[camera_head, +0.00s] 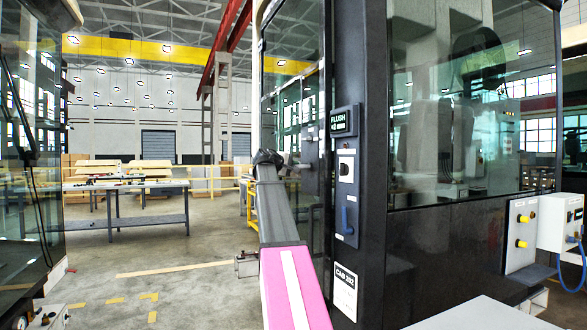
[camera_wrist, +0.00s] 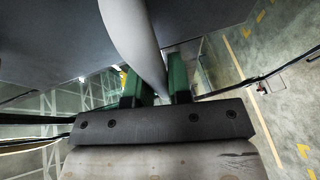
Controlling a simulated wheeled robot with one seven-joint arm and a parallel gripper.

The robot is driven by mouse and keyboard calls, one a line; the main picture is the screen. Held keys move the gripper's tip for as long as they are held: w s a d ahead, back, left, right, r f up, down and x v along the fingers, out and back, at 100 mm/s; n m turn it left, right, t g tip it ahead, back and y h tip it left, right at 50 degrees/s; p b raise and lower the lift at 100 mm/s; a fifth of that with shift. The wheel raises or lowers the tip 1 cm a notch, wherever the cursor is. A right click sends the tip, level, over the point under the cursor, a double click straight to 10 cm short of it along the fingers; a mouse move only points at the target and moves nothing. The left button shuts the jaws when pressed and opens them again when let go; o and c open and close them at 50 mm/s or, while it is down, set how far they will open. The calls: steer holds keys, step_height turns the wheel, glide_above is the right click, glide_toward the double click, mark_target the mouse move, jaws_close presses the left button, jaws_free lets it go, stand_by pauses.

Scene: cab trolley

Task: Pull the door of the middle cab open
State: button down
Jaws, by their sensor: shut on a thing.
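The glazed, dark-framed cab door (camera_head: 290,95) is seen at a steep angle in the head view, left of the cab's dark pillar (camera_head: 372,130). How far it stands open I cannot tell. In the wrist view, the green fingers of my gripper (camera_wrist: 158,85) are closed around a pale grey curved bar (camera_wrist: 140,42), which looks like the door handle. In the head view my arm reaches forward to the door's near side, and my wrist (camera_head: 268,158) is beside it; the fingers and their grip are hidden there.
The pillar carries a FLUSH display (camera_head: 342,122), a blue lever (camera_head: 346,214) and a cab label (camera_head: 345,290). Another glazed cab (camera_head: 30,150) stands at the left. A workbench (camera_head: 125,190) is farther back. The floor (camera_head: 165,245) between the cabs is open.

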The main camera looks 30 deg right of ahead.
mark_target(304, 181)
steer(key=shift+f, duration=0.1)
steer(key=f+n+g, duration=0.1)
steer(key=f+n+y, duration=0.1)
steer(key=n, duration=0.1)
steer(key=shift+s+f+g, duration=0.15)
steer(key=shift+s+g, duration=0.1)
steer(key=shift+g, duration=0.15)
steer(key=shift+s+f+n+g+y, duration=0.2)
steer(key=shift+s+f+n+g, duration=0.15)
steer(key=shift+f+n, duration=0.2)
steer(key=shift+s+f+n+g+y, duration=0.2)
steer(key=shift+f+n+g, duration=0.25)
steer(key=shift+n, duration=0.2)
